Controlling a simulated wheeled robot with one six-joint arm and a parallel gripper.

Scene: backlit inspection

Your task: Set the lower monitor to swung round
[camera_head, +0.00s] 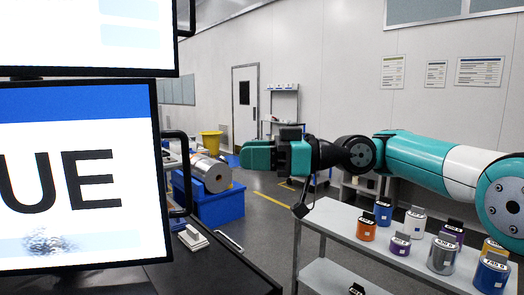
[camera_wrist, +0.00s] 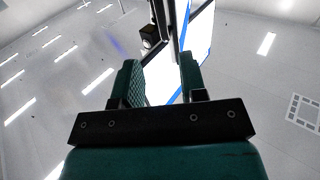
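The lower monitor (camera_head: 85,185) fills the left of the head view. Its screen faces the camera, with a blue band and large dark letters ending in "UE"; its left part is cut off. A dark handle (camera_head: 187,172) stands out from its right edge. My gripper (camera_head: 262,153) is to the right of the handle, apart from it and pointing left. In the wrist view my gripper (camera_wrist: 160,78) has its two teal fingers spread with nothing held. Bright screens with blue bands show beyond and between the fingers; I cannot tell there which monitor is which.
An upper monitor (camera_head: 90,35) hangs above the lower one. A dark desk (camera_head: 215,265) lies below, with a light-coloured device (camera_head: 193,237) on it. A shelf table (camera_head: 340,222) with several coloured canisters stands under my arm. Open floor lies behind my gripper.

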